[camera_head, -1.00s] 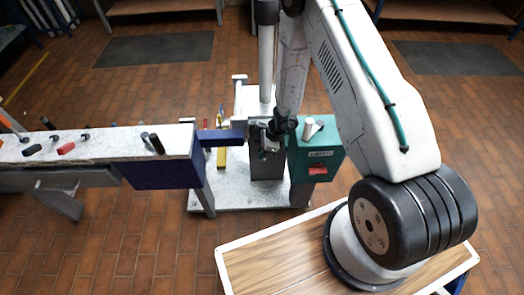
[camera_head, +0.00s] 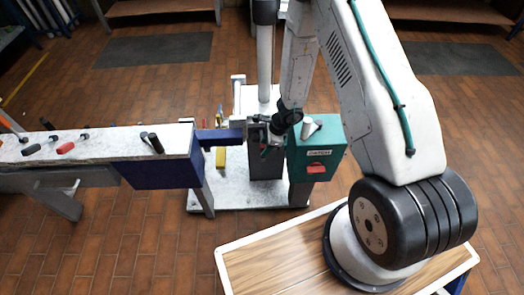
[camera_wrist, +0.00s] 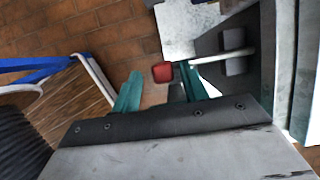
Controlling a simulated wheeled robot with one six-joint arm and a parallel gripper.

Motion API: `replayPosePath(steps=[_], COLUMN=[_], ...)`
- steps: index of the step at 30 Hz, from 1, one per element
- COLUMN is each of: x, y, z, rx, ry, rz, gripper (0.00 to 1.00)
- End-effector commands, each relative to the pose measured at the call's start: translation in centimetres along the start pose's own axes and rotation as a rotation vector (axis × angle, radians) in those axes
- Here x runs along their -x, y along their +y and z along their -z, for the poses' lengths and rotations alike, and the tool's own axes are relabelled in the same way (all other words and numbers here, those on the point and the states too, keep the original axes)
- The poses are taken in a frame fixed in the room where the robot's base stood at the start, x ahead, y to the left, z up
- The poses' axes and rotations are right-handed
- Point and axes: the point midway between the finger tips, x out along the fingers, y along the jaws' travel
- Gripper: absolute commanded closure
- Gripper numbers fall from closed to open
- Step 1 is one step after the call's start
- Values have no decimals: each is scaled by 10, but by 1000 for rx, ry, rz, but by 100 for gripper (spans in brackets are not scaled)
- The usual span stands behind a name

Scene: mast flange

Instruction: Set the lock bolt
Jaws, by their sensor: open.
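My gripper (camera_head: 268,148) is in front of the mast stand, close to the left side of a teal box. In the wrist view its two teal fingers (camera_wrist: 160,80) are apart. A pale rod with a red end (camera_wrist: 162,72) reaches in from the right. Its red end shows in the gap between the fingertips, nearer the right finger; I cannot tell whether it touches. The rod looks like the lock bolt, but this is not certain. A dark grey bracket (camera_wrist: 236,42) sits around the rod's other end. In the head view my gripper hides this spot.
The teal box (camera_head: 332,135) has a small label and a red handle (camera_head: 317,168). A grey mast (camera_head: 267,65) rises behind. A blue arm (camera_head: 219,135) points from the left bench (camera_head: 110,142), which holds several black- and red-handled tools. Brick floor lies open in front.

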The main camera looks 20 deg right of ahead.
Motion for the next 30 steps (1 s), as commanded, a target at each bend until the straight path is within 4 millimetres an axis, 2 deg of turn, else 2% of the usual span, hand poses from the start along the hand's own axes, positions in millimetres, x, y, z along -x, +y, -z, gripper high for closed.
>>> replayPosePath(steps=[3, 8, 25, 28, 30], x=[20, 34, 37, 47, 65], y=[-1, 1, 0, -4, -8], z=[0, 1, 0, -8, -22], rx=[-1, -2, 1, 35, 91], ry=[0, 0, -1, -13, -34], rz=[2, 0, 0, 7, 17], gripper=[56, 56, 56, 56, 56])
